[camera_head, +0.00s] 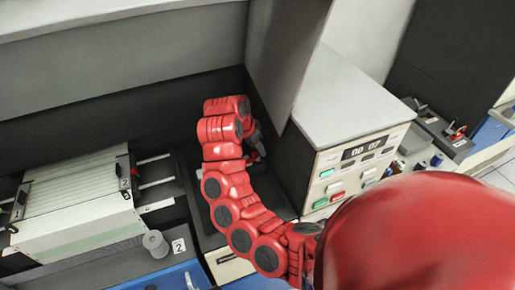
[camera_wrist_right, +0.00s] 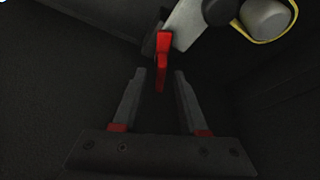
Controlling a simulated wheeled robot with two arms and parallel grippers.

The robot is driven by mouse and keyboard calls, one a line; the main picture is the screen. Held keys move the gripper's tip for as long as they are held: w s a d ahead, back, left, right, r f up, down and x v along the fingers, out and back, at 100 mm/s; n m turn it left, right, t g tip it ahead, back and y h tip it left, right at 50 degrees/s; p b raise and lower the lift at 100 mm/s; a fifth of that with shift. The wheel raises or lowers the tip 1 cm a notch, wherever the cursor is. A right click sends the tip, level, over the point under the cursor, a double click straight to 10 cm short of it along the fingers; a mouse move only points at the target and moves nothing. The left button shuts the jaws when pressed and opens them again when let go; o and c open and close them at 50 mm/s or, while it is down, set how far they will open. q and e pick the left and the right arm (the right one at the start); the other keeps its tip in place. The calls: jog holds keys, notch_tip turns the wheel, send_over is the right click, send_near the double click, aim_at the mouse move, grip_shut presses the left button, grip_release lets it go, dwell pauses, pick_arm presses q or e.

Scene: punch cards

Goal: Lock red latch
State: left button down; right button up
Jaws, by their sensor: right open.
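The red latch (camera_wrist_right: 162,55) shows at the upper middle of the right wrist view as a narrow red piece against a pale plate (camera_wrist_right: 188,25). My right gripper (camera_wrist_right: 160,74) is open and empty, with one fingertip on each side of the latch's lower end. The picture shows a gap on both sides, and I cannot tell the depth between them. In the head view, my right gripper (camera_head: 256,148) is largely behind my red arm, inside a dark recess, and I cannot make out the latch there. My left gripper is not in view.
A stack of pale cards in a black-ended holder (camera_head: 75,205) stands at the left. A grey-topped cabinet with coloured buttons and a counter (camera_head: 345,105) stands right of the recess. A grey knob with a yellow rim (camera_wrist_right: 265,18) is near the latch.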

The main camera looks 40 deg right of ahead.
jog(key=shift+a, duration=0.1)
jog(key=shift+c, duration=1.4)
grip_shut()
